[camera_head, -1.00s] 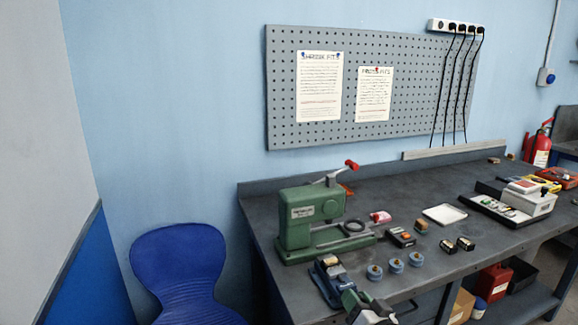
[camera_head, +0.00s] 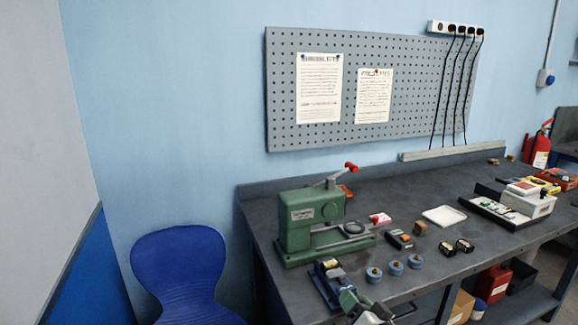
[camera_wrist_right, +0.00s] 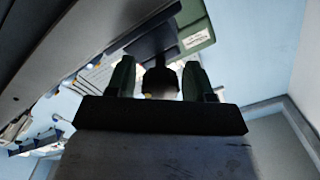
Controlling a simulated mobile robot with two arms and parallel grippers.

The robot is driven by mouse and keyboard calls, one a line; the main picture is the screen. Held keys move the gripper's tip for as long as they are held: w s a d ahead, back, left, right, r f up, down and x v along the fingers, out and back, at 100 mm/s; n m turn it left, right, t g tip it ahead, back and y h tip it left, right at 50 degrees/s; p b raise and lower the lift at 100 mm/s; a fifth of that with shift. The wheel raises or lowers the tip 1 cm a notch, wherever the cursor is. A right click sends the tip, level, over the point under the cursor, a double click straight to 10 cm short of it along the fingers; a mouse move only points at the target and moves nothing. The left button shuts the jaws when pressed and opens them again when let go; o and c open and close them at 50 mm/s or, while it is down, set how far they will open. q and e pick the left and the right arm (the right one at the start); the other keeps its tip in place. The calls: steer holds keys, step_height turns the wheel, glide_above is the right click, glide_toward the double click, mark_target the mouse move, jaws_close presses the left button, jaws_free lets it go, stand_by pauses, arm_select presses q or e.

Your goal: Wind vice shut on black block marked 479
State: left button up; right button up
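The blue vice (camera_head: 323,291) stands near the front edge of the bench. A small dark block with a pale yellowish top (camera_head: 331,265) sits at its jaws; its number is too small to read. My right gripper (camera_head: 350,300) is at the bench's front edge, just right of the vice's near end. In the right wrist view the two green fingers of my right gripper (camera_wrist_right: 158,82) stand apart. A black part with a pale tip (camera_wrist_right: 160,78) shows between them, with gaps on both sides; I cannot tell surely which part it is. My left gripper is out of view.
A green press (camera_head: 305,222) with a red-tipped lever stands behind the vice. Several blue round holders (camera_head: 395,268) sit to its right, with small blocks (camera_head: 447,248) beyond. A white tray (camera_head: 444,216) lies further back. A blue chair (camera_head: 180,270) stands left of the bench.

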steer(key=shift+o, duration=0.2)
steer(key=p+v, duration=0.3)
steer(key=v, duration=0.4)
steer(key=shift+p, duration=0.3)
stand_by(0.4)
steer(key=s+d+f+n+g+h, duration=0.15)
steer(key=s+f, duration=0.35)
steer(key=f, duration=0.5)
steer(key=s+d+f+g+h, duration=0.25)
steer(key=s+f, duration=0.25)
steer(key=f, duration=0.6)
steer(key=s+d+f+g+h, duration=0.1)
steer(key=s+d+f+g, duration=0.3)
steer(key=f, duration=0.6)
steer(key=s+a+f+n+g, duration=0.1)
steer(key=s+f, duration=0.4)
steer(key=s, duration=0.6)
steer(key=s+f+n+g, duration=0.2)
steer(key=s+f+g, duration=0.2)
steer(key=s, duration=0.8)
steer(key=s+a+f+n+g+h, duration=0.1)
steer(key=s+f+g, duration=0.2)
steer(key=s, duration=0.9)
step_height(320, 180, down, 4)
steer(key=shift+a+r, duration=0.1)
steer(key=shift+a, duration=0.2)
